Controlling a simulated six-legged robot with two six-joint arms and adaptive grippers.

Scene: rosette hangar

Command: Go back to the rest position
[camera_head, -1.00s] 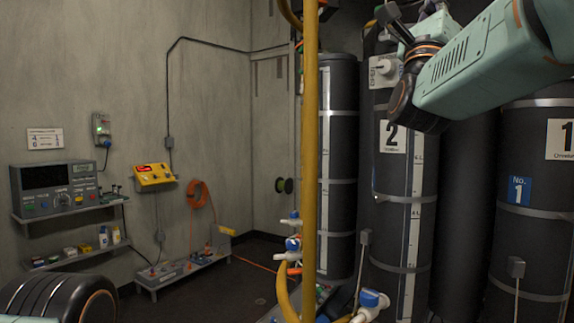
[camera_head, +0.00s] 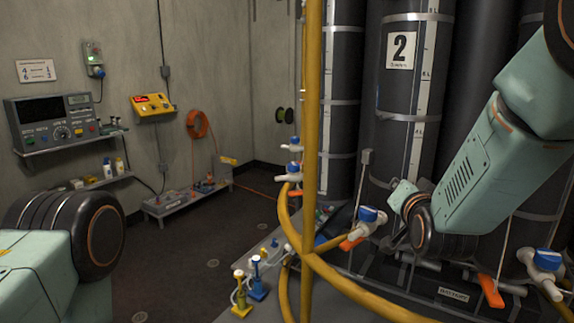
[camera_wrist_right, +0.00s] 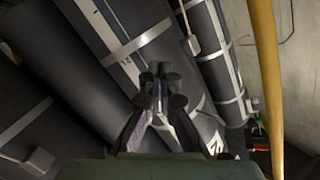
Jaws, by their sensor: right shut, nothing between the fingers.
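My right arm comes in from the right in the head view, and its wrist hangs in front of the dark tanks. My right gripper (camera_head: 398,197) is small and partly hidden there. In the right wrist view my right gripper (camera_wrist_right: 160,72) shows its fingers together, with nothing held between them. It points toward the dark tanks. Only a link and a black joint of my left arm show at the lower left of the head view; the left gripper is out of view.
Blue-handled valves (camera_head: 369,215) sit low near my right wrist. A grey instrument (camera_head: 62,120) and a yellow box (camera_head: 152,104) are on the left wall. The dark floor (camera_head: 190,255) is open at middle left.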

